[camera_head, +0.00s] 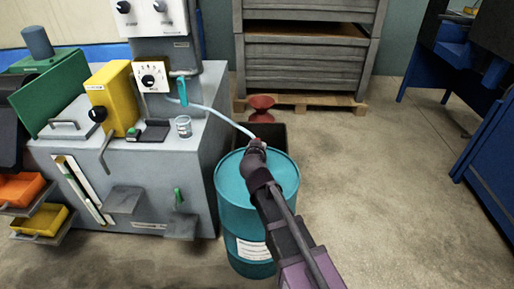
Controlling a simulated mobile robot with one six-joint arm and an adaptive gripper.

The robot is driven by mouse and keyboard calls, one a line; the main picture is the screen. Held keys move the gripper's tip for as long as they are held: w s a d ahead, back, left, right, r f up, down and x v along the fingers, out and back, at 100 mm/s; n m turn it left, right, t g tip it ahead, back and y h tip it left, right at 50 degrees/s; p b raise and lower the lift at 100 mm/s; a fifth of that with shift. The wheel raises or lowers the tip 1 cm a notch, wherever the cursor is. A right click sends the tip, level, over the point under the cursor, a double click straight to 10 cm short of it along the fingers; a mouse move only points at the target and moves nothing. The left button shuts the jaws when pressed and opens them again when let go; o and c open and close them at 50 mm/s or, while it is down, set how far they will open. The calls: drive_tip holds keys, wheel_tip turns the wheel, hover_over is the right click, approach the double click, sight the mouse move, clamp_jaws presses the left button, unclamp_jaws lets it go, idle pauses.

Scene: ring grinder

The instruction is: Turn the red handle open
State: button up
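A small red part (257,140), possibly the red handle, shows at the tip of my gripper (255,148). It sits over the far side of the top of a teal drum (230,181). Most of this part is hidden by the gripper, so its angle cannot be told. My arm reaches in from the lower right across the drum. The gripper is at or very near the red part; its fingers are too small and dark to tell open from shut. A pale hose (219,116) runs from the grey machine to this spot.
The grey machine (150,180) with a yellow box (112,97) and a glass cup (184,127) stands left. A dark bin (276,133) and a red funnel-shaped thing (261,104) are behind the drum. A blue frame (490,140) is right; floor between is clear.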

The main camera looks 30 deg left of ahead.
drive_tip(key=shift+o, duration=0.7)
drive_tip(key=shift+s, duration=0.1)
drive_tip(key=shift+s+a, duration=0.1)
